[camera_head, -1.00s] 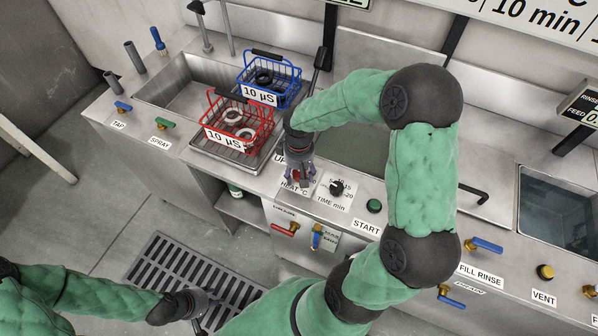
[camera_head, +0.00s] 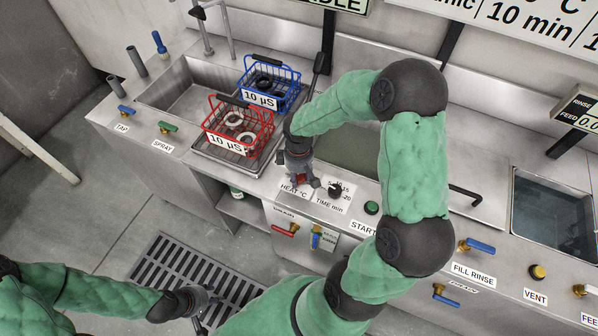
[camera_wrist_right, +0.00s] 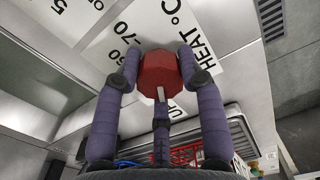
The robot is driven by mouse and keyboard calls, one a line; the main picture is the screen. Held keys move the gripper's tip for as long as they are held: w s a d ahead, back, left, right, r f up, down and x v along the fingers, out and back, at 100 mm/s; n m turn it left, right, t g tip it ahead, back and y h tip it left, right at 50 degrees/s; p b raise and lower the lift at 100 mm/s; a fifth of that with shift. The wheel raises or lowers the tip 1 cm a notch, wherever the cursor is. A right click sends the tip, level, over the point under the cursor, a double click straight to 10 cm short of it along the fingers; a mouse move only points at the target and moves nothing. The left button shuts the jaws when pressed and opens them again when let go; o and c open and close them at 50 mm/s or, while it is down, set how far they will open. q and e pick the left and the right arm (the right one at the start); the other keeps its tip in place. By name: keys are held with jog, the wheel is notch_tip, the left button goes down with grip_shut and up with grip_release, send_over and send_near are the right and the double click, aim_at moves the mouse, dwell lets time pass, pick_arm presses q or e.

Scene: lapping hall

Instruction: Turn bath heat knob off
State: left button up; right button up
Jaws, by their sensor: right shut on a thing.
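The heat knob (camera_wrist_right: 160,78) is red and faceted, with a white pointer mark, on a white dial label (camera_wrist_right: 110,40) reading HEAT °C. In the right wrist view the fingers of my right gripper (camera_wrist_right: 160,85) are closed around the knob. In the head view my right gripper (camera_head: 300,178) reaches down onto the panel at the HEAT label (camera_head: 293,191) and mostly hides the knob. My left gripper (camera_head: 205,300) hangs low over the floor grate, away from the panel; its fingers are too small to judge.
A black time knob (camera_head: 335,190) sits just right of the heat knob, with the green start button (camera_head: 371,208) beyond. A red basket (camera_head: 238,125) and a blue basket (camera_head: 270,85) stand behind. Red (camera_head: 286,230) and blue (camera_head: 315,240) valve handles are on the front below.

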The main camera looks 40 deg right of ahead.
jog(key=shift+w+r+n+p, duration=0.15)
jog(key=shift+n+p, duration=1.05)
jog(key=shift+n, duration=0.7)
jog(key=o, duration=1.1)
jog(key=shift+a, duration=0.1)
jog(key=shift+o, duration=0.2)
notch_tip(320, 180, up, 12)
